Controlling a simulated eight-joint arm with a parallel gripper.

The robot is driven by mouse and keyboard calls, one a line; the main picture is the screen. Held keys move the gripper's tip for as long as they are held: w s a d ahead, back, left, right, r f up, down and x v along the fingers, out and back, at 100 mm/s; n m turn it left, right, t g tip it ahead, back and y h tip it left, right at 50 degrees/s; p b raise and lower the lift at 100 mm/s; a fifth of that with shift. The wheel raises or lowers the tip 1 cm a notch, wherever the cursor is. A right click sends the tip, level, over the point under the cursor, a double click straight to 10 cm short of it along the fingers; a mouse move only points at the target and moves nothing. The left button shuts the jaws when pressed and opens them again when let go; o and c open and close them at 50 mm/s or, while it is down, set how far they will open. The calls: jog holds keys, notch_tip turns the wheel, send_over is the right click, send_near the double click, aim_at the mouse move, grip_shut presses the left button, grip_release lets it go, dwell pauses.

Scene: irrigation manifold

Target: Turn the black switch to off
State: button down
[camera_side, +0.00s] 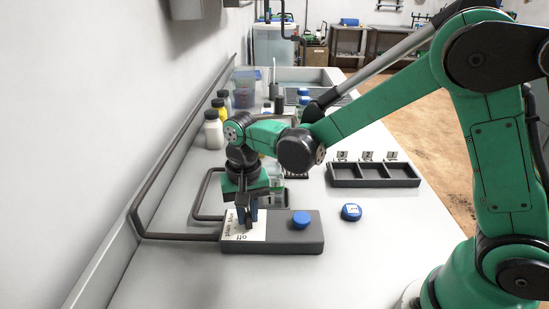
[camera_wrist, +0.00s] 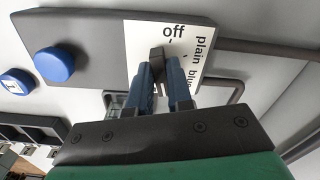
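The black switch (camera_wrist: 157,60) stands on a white label marked off, plain and blue. The label (camera_side: 238,231) is on the left end of a dark grey box (camera_side: 285,240) in the side view. My gripper (camera_side: 247,224) points down over the label. In the wrist view its two blue fingers (camera_wrist: 162,72) stand on either side of the switch, which fills the gap at their tips. The word "off" is just above the switch in that view. Exactly which mark the switch points at is hard to tell. In the side view my gripper hides the switch.
A blue round button (camera_side: 301,219) sits on the same box, right of the label. A blue round cap (camera_side: 351,212) lies farther right. A grey rail (camera_side: 165,236) runs left of the box.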

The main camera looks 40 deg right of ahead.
jog(key=shift+n, duration=0.3)
jog(key=n, duration=0.3)
jog(key=shift+n, duration=0.3)
jog(key=n, duration=0.3)
jog(key=shift+d+n, duration=0.15)
jog(key=shift+n, duration=0.15)
jog(key=n, duration=0.3)
jog(key=shift+n, duration=0.4)
jog(key=n, duration=0.4)
jog(key=shift+w+d, duration=0.1)
jog(key=n, duration=0.7)
jog(key=shift+w+n, duration=0.1)
jog(key=shift+n, duration=0.3)
jog(key=n, duration=0.6)
jog(key=shift+w, duration=0.1)
jog(key=shift+n, duration=0.4)
